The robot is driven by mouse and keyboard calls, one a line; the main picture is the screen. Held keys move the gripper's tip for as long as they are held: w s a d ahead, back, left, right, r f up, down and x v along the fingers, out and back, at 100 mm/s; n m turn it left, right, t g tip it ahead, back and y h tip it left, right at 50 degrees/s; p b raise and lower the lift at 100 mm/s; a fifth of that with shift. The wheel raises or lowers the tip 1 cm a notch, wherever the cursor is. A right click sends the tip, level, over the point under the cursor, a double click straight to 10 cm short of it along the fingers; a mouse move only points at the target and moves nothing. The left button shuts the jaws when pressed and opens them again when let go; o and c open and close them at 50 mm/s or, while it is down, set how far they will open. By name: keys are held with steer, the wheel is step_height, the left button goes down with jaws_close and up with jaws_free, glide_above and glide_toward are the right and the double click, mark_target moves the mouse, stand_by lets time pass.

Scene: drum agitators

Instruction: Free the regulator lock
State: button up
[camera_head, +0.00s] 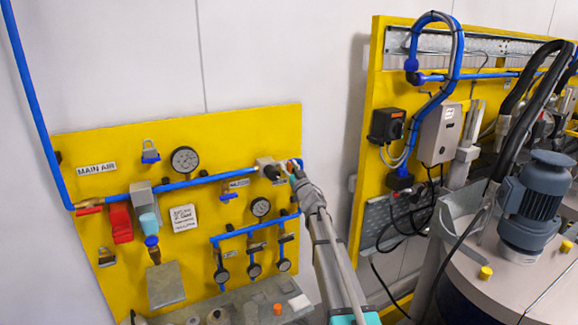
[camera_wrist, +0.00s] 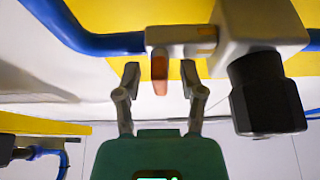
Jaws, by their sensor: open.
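The regulator (camera_head: 267,167) is a pale grey block with a black knob, in the blue air line at the right of the yellow panel. In the wrist view its grey body (camera_wrist: 252,22) and black knob (camera_wrist: 266,95) are close, at the upper right. An orange-brown tab (camera_wrist: 159,72) hangs from a pale block left of the knob; I cannot tell for certain that it is the lock. My gripper (camera_wrist: 160,82) is open, with one finger on each side of the tab and a visible gap to both. In the head view my gripper (camera_head: 298,172) is beside the regulator, its fingertips partly hidden.
A grey shelf (camera_head: 260,298) juts out below. A second yellow panel and a drum with a motor (camera_head: 540,195) stand right.

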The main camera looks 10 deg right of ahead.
jaws_close()
steer(key=shift+n+y, duration=0.3)
steer(key=shift+n, duration=0.3)
steer(key=n+y, duration=0.1)
steer(key=n, duration=0.1)
steer(key=n+g+y, duration=0.1)
steer(key=n, duration=0.2)
steer(key=shift+g+p, duration=0.3)
steer(key=shift+p, duration=0.05)
steer(key=n+g+y, duration=0.1)
steer(key=n, duration=0.2)
steer(key=n+g+y+p, duration=0.1)
steer(key=n, duration=0.2)
steer(key=shift+a+r, duration=0.1)
steer(key=n+g+p, duration=0.1)
steer(key=n, duration=0.2)
steer(key=n+g+p, duration=0.1)
steer(key=n+p, duration=0.1)
steer(key=n, duration=0.1)
steer(key=shift+a+g+y, duration=0.1)
steer(key=shift+g+y, duration=0.2)
steer(key=shift+g, duration=0.1)
steer(key=shift+s+f+n+g+p, duration=0.15)
steer(key=shift+n+g+p, duration=0.3)
steer(key=shift+n, duration=0.65)
steer(key=shift+w+f+n+g+p, duration=0.2)
steer(key=shift+n+p, duration=0.4)
steer(key=shift+n, duration=0.5)
